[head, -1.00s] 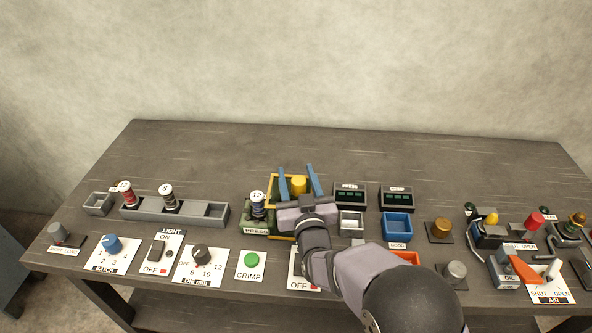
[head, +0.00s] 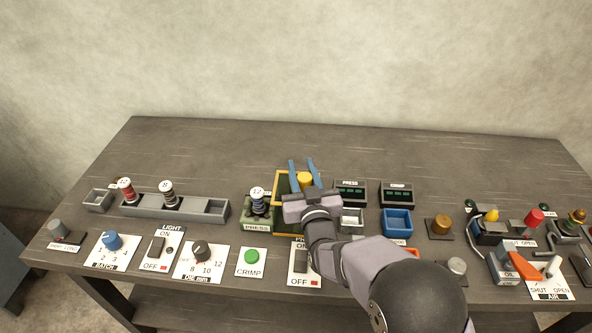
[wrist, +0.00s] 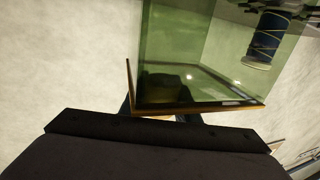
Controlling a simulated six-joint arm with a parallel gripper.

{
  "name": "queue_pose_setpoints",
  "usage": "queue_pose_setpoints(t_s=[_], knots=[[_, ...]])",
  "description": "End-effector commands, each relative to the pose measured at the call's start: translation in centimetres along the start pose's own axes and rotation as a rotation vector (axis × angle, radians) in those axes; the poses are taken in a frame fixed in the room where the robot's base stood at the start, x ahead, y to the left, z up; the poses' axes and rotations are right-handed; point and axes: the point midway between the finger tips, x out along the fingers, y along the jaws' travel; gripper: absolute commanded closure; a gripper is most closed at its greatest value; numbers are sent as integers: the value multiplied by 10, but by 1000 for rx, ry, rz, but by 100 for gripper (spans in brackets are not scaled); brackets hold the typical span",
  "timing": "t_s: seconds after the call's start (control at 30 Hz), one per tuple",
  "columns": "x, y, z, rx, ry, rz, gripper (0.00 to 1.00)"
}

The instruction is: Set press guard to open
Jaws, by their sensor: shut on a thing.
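The press guard is a yellow-edged frame (head: 279,190); in the wrist view it shows as a green see-through panel with an orange-yellow edge (wrist: 190,107). A yellow round knob (head: 305,180) shows at the guard, between my fingers. My gripper (head: 301,161) has its two blue fingers shut on the knob; their contact is partly hidden by my wrist. The green press base (head: 256,225) is left of the guard. A dark-blue spool with a white top marked 12 (head: 257,200) stands upright on it, clear of the guard in the head view.
A grey rack (head: 190,207) with a red and a black spool is to the left. PRESS and CRIMP display boxes (head: 350,192) and a blue bin (head: 397,222) are to the right. Knobs and switches line the front edge. The table's back strip is clear.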

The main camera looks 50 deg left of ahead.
Motion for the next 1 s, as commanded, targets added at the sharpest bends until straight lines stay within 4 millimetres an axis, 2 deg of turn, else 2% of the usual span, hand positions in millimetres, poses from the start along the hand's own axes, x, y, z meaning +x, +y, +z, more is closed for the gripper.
queue_pose_setpoints(t_s=[0.03,0.13,0.43,0.47,0.53,1.0], knots=[[-2,13,2,-2,1,7,100],[-6,25,2,-2,1,5,100],[-8,29,1,-1,-1,6,100],[-8,29,1,-1,-2,7,69],[-8,29,1,-1,-2,7,53],[-13,27,1,-1,-2,2,53]])
